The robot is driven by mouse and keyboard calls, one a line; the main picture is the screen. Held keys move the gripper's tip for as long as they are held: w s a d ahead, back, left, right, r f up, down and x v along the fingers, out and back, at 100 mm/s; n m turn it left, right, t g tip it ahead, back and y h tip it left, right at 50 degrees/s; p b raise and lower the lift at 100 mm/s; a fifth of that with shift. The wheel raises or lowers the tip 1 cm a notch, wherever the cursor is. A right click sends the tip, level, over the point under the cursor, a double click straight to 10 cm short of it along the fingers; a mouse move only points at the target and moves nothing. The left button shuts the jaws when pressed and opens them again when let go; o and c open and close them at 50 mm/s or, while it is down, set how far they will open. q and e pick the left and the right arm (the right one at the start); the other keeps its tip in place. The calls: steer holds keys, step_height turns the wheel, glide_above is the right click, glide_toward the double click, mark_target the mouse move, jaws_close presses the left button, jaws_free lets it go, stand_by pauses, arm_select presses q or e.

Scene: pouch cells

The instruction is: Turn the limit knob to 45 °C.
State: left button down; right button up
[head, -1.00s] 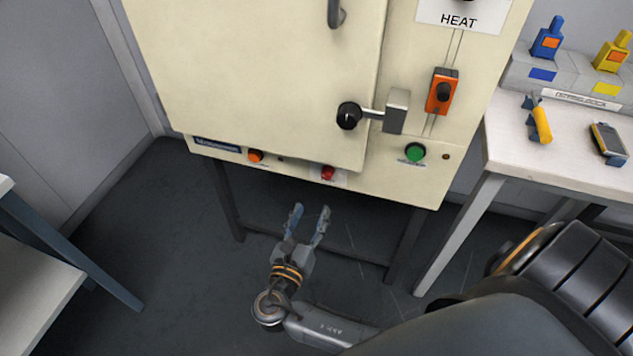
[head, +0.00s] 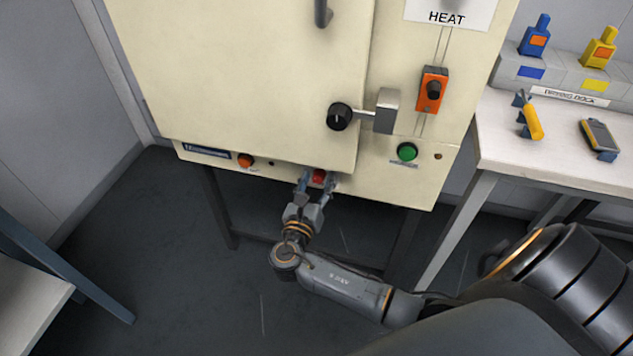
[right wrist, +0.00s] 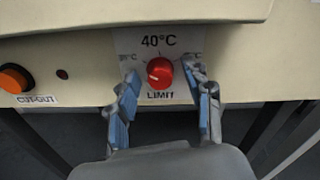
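The red limit knob (right wrist: 160,73) sits on the cream cabinet's lower front panel, with a "40°C" label above it and "LIMIT" below. Its pale pointer line aims to the lower left in the right wrist view. In the head view the knob (head: 319,176) shows between the fingers of my right gripper (head: 318,182). In the right wrist view the fingers of this gripper (right wrist: 165,95) are open on either side of the knob, with gaps visible between them and it. My left gripper is not in view.
An orange cut-out button (right wrist: 14,78) is left of the knob. A green button (head: 407,152) is to its right. The black door knob and grey latch (head: 386,111) stick out above. A white table (head: 560,160) with tools stands at the right.

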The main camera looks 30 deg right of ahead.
jaws_close()
